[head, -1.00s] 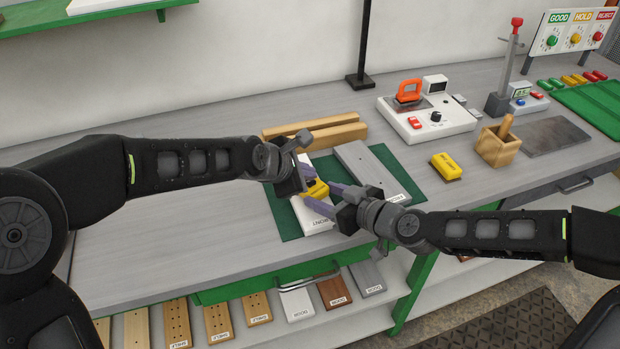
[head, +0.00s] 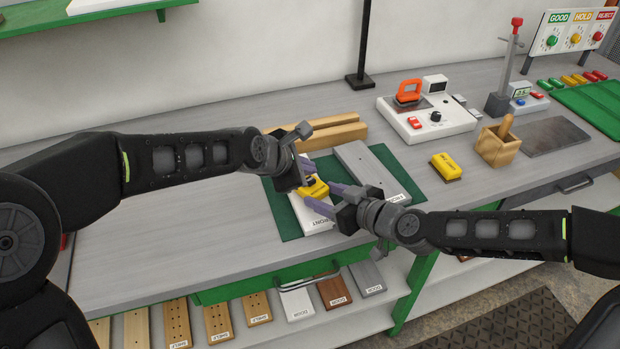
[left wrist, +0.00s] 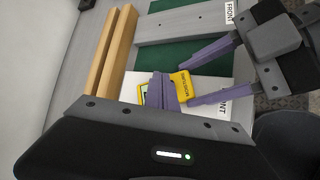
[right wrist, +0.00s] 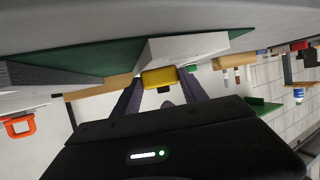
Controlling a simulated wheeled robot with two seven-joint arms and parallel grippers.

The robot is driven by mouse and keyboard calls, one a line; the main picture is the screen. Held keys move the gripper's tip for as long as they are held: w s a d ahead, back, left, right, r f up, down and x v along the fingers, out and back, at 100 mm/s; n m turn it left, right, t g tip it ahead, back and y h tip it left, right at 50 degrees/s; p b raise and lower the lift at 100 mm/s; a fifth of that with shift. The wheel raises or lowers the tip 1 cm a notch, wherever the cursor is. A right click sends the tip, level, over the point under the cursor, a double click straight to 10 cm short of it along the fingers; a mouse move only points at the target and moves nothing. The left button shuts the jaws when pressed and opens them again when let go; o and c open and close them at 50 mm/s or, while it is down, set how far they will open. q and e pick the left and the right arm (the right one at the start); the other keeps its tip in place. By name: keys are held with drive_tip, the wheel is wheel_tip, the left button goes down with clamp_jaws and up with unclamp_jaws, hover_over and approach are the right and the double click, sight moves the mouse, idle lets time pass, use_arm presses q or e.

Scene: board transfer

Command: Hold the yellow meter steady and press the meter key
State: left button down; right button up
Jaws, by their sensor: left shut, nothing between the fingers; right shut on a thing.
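The yellow meter (head: 316,190) lies on a white board marked FRONT (head: 311,217) on the green mat (head: 289,222). My right gripper (head: 322,199) is shut on the meter from the right; its purple fingers flank the yellow body, also in the right wrist view, where the meter (right wrist: 159,78) sits between them. My left gripper (head: 308,178) is shut and empty, its fingertips over the meter's top. In the left wrist view its closed fingers (left wrist: 163,92) cross the meter (left wrist: 182,87), between the label and the greenish display (left wrist: 143,93). The key is hidden; contact cannot be told.
A grey board (head: 371,169) lies right of the white one, wooden bars (head: 325,136) behind. A yellow block (head: 446,167), a wooden box (head: 499,149) and a white device (head: 450,123) stand to the right. The bench at left is bare.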

use_arm(q)
drive_tip(key=shift+r, duration=2.55)
use_arm(e)
drive_tip(key=o, duration=1.6)
drive_tip(key=shift+o, duration=0.2)
drive_tip(key=shift+s+d, duration=0.1)
drive_tip(key=shift+s+d+r, duration=0.3)
drive_tip(key=shift+s+d, duration=0.1)
drive_tip(key=shift+d, duration=0.05)
drive_tip(key=v, duration=1)
drive_tip(key=shift+s, duration=0.25)
use_arm(q)
drive_tip(key=shift+f, duration=0.1)
use_arm(e)
drive_tip(key=shift+r, duration=0.1)
